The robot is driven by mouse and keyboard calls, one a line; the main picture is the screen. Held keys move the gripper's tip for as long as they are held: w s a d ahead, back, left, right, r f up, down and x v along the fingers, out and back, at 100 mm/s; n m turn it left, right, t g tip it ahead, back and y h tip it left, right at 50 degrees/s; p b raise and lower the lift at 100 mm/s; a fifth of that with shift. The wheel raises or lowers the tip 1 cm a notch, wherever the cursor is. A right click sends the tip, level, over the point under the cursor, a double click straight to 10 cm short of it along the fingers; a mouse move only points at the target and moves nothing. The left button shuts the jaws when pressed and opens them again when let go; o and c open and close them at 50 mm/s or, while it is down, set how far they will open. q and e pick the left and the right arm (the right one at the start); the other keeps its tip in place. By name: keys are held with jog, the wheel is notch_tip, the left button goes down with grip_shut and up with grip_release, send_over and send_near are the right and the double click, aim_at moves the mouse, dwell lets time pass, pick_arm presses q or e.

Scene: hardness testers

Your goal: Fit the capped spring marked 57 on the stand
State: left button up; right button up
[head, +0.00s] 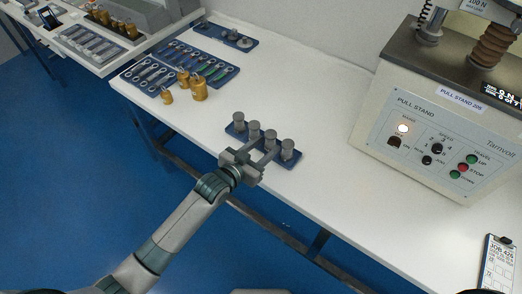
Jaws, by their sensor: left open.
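Several grey capped cylinders, which look like the capped springs (288,150), stand upright in a row on a small blue tray (292,164) on the white table. Any numbers on them are too small to read, so I cannot tell which is 57. My left gripper (265,154) is open at the front edge of this tray, its fingers reaching toward the cylinders at the right half of the row. I cannot tell whether it touches one. The pull stand (435,125) stands at the right, with a brown coil (492,45) on its top. My right gripper is out of view.
Brass weights (199,88) and blue trays of spanners (150,76) lie at the far left of the table (320,100). Another blue tray (225,34) is behind them. A clipboard (498,265) lies at the lower right. The table between tray and stand is clear.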

aim_at(270, 135)
pick_arm(q)
jog(key=shift+b+x, duration=0.55)
jog(key=shift+x, duration=0.9)
jog(key=shift+c, duration=0.3)
jog(key=c, duration=0.9)
jog(key=shift+r+p, duration=3.5)
jog(key=shift+c, duration=0.2)
